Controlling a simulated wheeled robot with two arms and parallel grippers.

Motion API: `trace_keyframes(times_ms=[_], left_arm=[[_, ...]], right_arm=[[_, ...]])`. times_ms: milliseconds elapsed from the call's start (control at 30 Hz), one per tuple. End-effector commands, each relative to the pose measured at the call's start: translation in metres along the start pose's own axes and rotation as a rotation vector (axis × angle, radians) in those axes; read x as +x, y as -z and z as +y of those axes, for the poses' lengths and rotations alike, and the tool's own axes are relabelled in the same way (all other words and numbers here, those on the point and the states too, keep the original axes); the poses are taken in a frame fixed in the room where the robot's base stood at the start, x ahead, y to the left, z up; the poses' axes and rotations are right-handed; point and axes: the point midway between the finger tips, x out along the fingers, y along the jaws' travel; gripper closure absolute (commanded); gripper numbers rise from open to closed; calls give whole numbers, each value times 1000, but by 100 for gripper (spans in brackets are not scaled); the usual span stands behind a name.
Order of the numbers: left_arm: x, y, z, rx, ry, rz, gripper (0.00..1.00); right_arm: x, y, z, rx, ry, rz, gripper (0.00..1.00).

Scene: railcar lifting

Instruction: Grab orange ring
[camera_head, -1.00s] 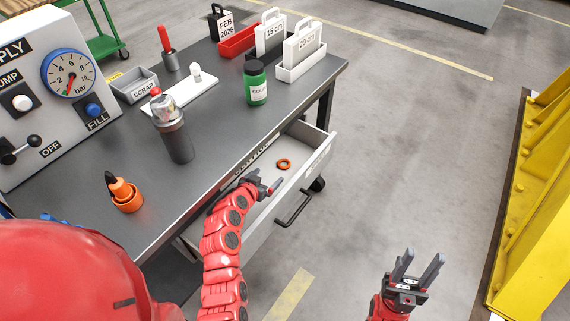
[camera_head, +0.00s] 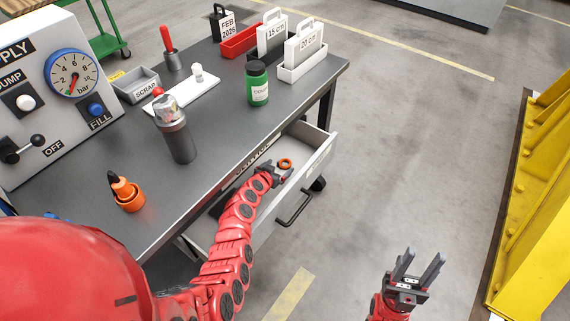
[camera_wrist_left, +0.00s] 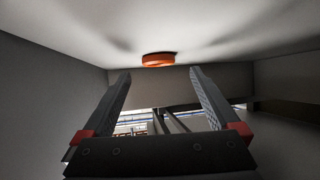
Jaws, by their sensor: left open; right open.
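The orange ring (camera_head: 285,163) lies in the open drawer (camera_head: 318,150) of the workbench. In the left wrist view the ring (camera_wrist_left: 158,59) shows beyond the fingertips, roughly centred between them and apart from both. My left gripper (camera_head: 281,175) is inside the drawer, close to the ring on its near side; its two fingers (camera_wrist_left: 160,75) stand apart with nothing between them. My right gripper (camera_head: 419,258) is open and empty over the floor at the lower right.
The drawer walls and the workbench edge (camera_head: 230,178) lie close around my left gripper. The drawer handle (camera_head: 296,208) sticks out in front. A green bottle (camera_head: 257,83) and a dark cylinder with a clear top (camera_head: 180,143) stand on the bench. A yellow structure (camera_head: 535,200) is at right.

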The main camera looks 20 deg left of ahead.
Motion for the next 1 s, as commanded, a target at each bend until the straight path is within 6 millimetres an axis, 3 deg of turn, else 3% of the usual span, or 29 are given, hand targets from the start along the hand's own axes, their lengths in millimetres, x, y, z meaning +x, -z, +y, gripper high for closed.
trace_keyframes(times_ms=[300,667,1000], left_arm=[[31,-2,2,-1,-5,-2,5],[34,-1,1,-1,-2,-1,6],[34,-1,1,-1,-2,-1,68]], right_arm=[[-14,-2,-1,0,0,0,53],[-14,-2,-1,0,0,0,53],[-14,-2,-1,0,0,0,53]])
